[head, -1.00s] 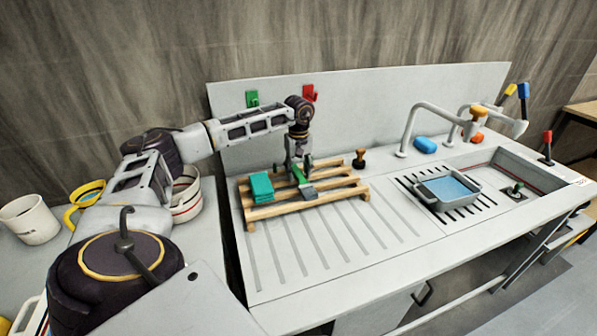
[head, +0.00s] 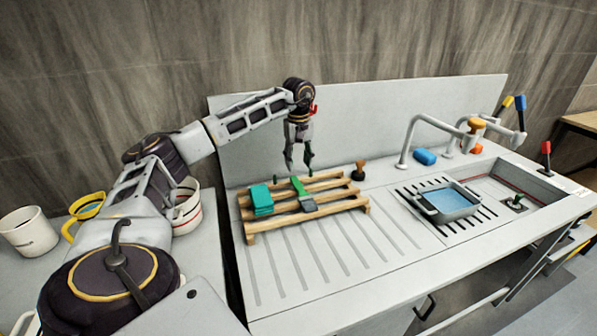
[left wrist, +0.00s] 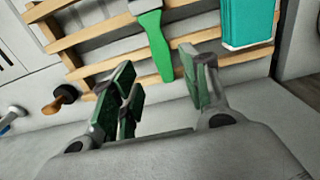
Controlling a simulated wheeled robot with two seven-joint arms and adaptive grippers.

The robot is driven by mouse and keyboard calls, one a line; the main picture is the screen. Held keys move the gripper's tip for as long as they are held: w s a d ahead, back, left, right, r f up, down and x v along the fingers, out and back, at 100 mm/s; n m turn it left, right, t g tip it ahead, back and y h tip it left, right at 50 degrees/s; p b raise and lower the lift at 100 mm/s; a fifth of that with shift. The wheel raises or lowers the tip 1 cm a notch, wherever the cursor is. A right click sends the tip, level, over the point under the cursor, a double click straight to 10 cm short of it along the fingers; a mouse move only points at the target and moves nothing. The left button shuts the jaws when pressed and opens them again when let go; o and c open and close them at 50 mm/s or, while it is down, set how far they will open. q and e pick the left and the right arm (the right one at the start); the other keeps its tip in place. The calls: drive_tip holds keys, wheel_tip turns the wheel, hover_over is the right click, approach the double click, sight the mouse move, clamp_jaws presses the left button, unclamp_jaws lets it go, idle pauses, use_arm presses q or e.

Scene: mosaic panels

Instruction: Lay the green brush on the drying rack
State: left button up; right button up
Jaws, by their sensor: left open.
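The green brush (head: 301,193) lies on the slats of the wooden drying rack (head: 335,191), its grey head toward the front. In the left wrist view the brush handle (left wrist: 158,45) points toward my gripper, and the rack's slats (left wrist: 85,35) show under it. My left gripper (head: 298,166) is open and empty, above and behind the brush handle, apart from it. Its two green-padded fingers (left wrist: 160,95) also show in the left wrist view, spread apart with nothing between them. My right gripper is in neither view.
A teal block (head: 261,199) lies on the rack left of the brush. A wooden-handled stamp-like tool (head: 359,170) stands behind the rack's right end. A grey basin (head: 446,203) sits by the sink to the right. The ribbed drainboard (head: 330,250) in front is clear.

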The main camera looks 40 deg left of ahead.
use_arm(q)
wheel_tip(320, 180, up, 3)
drive_tip(key=shift+r, duration=0.1)
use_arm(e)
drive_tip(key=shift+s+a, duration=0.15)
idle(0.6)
